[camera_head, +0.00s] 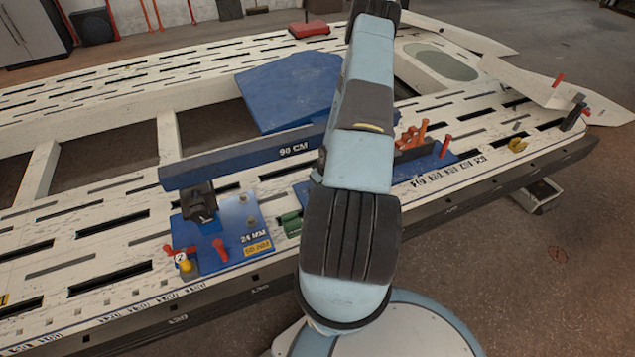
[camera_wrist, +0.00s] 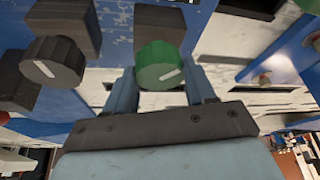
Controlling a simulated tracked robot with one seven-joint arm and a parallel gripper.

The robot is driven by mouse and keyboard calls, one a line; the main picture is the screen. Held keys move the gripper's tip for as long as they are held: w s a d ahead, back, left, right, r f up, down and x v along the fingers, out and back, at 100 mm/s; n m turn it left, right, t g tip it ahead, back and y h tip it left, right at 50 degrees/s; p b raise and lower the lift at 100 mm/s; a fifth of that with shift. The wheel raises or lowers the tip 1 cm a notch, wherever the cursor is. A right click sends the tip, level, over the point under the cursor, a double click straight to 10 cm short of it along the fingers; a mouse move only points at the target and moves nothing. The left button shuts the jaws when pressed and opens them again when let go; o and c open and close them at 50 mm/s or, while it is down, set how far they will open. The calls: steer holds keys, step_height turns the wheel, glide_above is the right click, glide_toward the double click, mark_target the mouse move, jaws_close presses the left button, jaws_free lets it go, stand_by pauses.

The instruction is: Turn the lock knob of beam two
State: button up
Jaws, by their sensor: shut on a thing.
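In the wrist view a green knob (camera_wrist: 157,62) with a white pointer mark sits between the fingers of my gripper (camera_wrist: 160,82), which is shut on it. The pointer slants up to the right. A black knob (camera_wrist: 52,62) with a white mark is to the left, outside the fingers. In the head view a blue beam (camera_head: 235,159) marked 90 CM spans above the bench. A small tag reading 2 (camera_head: 181,257) is on the blue base plate (camera_head: 205,258) at the beam's left end. My arm hides my gripper and the green knob there.
The pale slotted bench frame (camera_head: 110,245) runs across the view. Red and yellow handles stand on the left base plate. An orange clamp (camera_head: 413,135) and a red peg (camera_head: 445,146) are right of my arm. A larger blue panel (camera_head: 290,90) lies behind the beam.

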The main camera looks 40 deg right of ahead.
steer(key=m+h, duration=0.1)
steer(key=m, duration=0.3)
steer(key=shift+w+a+h, duration=0.15)
steer(key=shift+h, duration=0.25)
steer(key=shift+m+g+h, duration=0.3)
steer(key=shift+m+h, duration=0.1)
steer(key=shift+m, duration=0.85)
steer(key=shift+m+g+h, duration=0.3)
steer(key=shift+m+h, duration=0.1)
steer(key=shift+m, duration=0.85)
steer(key=o, duration=1)
steer(key=shift+o, duration=0.2)
steer(key=v, duration=1.3)
steer(key=shift+a+r, duration=0.2)
steer(key=shift+r, duration=0.1)
